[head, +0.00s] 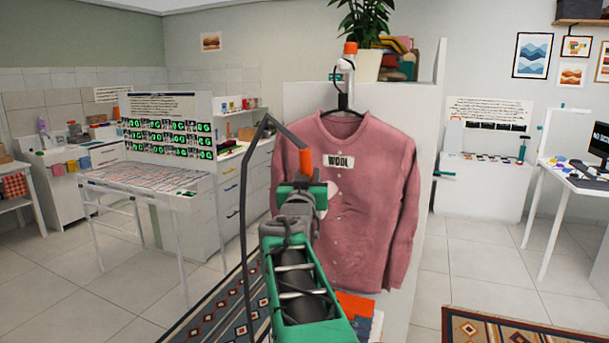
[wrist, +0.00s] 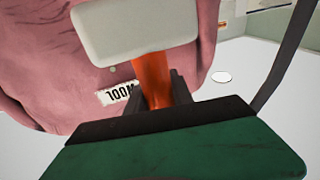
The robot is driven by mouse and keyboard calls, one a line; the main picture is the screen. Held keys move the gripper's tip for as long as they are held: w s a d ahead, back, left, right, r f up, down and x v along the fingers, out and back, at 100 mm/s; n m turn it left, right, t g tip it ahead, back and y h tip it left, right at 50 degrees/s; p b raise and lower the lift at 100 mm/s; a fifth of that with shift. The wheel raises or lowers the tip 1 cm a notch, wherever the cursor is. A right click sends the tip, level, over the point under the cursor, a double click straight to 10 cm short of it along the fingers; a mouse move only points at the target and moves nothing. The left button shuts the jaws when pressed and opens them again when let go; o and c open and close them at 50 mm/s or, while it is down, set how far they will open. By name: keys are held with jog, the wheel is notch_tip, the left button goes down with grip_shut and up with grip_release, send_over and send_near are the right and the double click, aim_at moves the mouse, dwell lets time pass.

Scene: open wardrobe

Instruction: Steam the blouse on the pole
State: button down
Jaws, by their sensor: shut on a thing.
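The pink blouse (head: 365,215) hangs upright on a black hanger (head: 344,103) from a pole with an orange top (head: 350,48). A white "WOOL" label is on its chest, and it also shows in the wrist view (wrist: 40,70). My gripper (head: 303,185) is shut on the orange handle (wrist: 152,80) of the steamer, in front of the blouse's left side. The steamer's pale head (wrist: 135,30) is close to the blouse in the wrist view; I cannot tell whether it touches. A dark hose (head: 246,215) loops from the handle down to the left.
A white table (head: 150,177) with a board showing green readouts is at left. A desk with a monitor (head: 598,145) is at right. Patterned rugs (head: 480,330) lie on the floor.

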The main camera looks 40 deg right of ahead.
jog(key=shift+s+d+p, duration=2.2)
jog(key=shift+s, duration=3.05)
jog(key=shift+f+b, duration=3.9)
jog(key=shift+b, duration=0.75)
jog(key=shift+w+a+b, duration=0.6)
jog(key=shift+w+a, duration=0.2)
jog(key=shift+w, duration=1.05)
jog(key=shift+w+a+b, duration=0.65)
jog(key=shift+w+a, duration=0.1)
jog(key=shift+w, duration=1.05)
jog(key=shift+w+a+b, duration=0.6)
jog(key=shift+w+a, duration=0.2)
jog(key=shift+w, duration=1.05)
